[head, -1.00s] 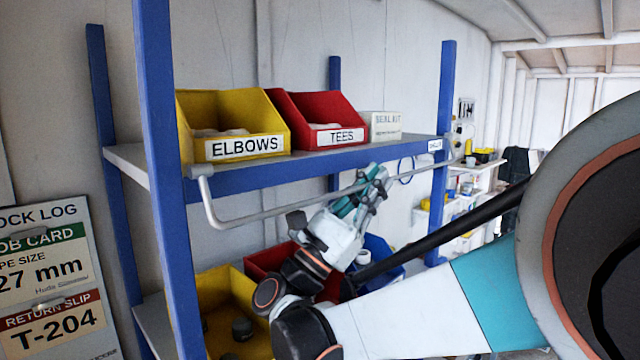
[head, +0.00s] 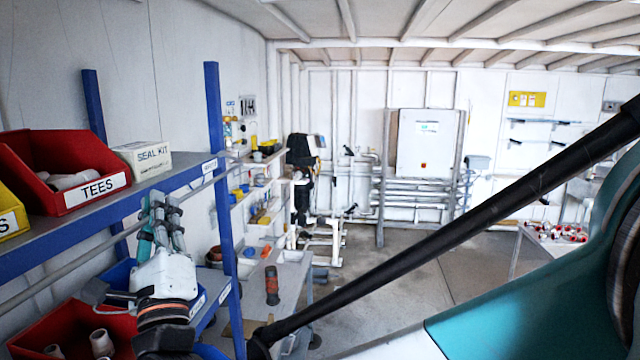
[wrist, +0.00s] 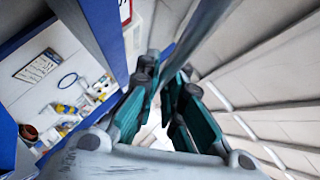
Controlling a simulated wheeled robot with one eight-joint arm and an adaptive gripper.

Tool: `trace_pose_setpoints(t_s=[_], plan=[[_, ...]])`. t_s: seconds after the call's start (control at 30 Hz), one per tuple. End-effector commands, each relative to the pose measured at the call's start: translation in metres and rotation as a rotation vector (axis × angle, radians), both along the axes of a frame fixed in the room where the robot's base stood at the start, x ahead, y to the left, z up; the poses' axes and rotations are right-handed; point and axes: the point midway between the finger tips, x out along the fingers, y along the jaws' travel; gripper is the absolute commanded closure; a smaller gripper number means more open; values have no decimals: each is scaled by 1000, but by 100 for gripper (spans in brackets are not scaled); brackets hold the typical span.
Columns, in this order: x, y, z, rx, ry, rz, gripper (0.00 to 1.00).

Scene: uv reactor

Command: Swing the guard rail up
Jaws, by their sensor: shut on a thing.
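The guard rail (head: 70,261) is a thin grey bar running along the front of the blue-edged upper shelf (head: 110,195), just below its edge. My gripper (head: 160,207) has teal fingers and a white body and is at the rail, below the shelf. In the wrist view the rail (wrist: 192,40) runs from the top down between the fingers (wrist: 166,82), which are shut on it.
A red TEES bin (head: 65,170), part of a yellow bin (head: 10,212) and a SEAL KIT box (head: 143,160) stand on the upper shelf. A blue post (head: 222,200) rises just right of my gripper. Lower bins (head: 75,325) sit beneath. Open floor lies further right.

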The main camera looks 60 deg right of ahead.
Motion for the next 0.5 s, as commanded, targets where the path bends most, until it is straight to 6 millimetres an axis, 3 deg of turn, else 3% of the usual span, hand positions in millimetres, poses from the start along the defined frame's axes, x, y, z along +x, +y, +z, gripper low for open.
trace_pose_setpoints(t_s=[0.03,0.5], plan=[[-4,-1,12,-16,41,-3,100],[-5,-3,39,-157,431,-3,100]])
